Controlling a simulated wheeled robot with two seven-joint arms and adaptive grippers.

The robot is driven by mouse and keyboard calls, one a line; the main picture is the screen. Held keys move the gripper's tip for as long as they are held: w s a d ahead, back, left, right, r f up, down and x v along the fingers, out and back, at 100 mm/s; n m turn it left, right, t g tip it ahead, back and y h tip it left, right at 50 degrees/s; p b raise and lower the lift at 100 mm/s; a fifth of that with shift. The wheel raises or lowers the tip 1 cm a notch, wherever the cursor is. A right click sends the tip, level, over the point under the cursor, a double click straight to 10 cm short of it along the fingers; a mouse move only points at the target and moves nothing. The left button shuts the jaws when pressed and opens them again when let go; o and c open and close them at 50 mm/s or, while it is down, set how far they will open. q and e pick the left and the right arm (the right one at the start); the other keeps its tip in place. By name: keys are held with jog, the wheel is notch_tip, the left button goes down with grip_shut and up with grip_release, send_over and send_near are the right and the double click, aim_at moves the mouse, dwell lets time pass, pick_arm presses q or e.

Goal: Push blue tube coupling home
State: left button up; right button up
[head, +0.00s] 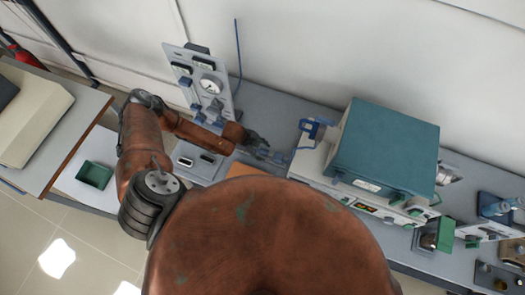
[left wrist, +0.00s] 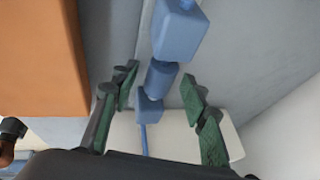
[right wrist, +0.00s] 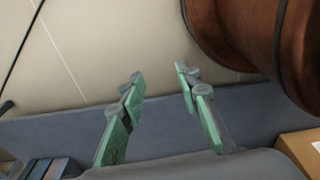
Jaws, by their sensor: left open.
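My left gripper (head: 262,150) reaches over the bench beside the furnace's left end. In the left wrist view its fingers (left wrist: 160,84) are open, one on each side of the blue tube coupling (left wrist: 161,76); I see no clear contact. A larger blue block (left wrist: 180,32) lies in line above the coupling, and a smaller blue piece (left wrist: 149,107) with a thin blue tube (left wrist: 144,138) lies below. Whether a gap separates these parts is unclear. My right gripper (right wrist: 159,76) is open and empty in the right wrist view.
A teal-topped furnace (head: 385,145) stands right of the left gripper, with a blue bracket (head: 314,128) at its left end. A gauge panel (head: 203,90) stands behind my left arm. A green tray (head: 94,175) sits at left. An orange-brown block (left wrist: 40,60) is near the left fingers.

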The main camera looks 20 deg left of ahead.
pick_arm(q)
jog(key=shift+c, duration=0.6)
grip_shut()
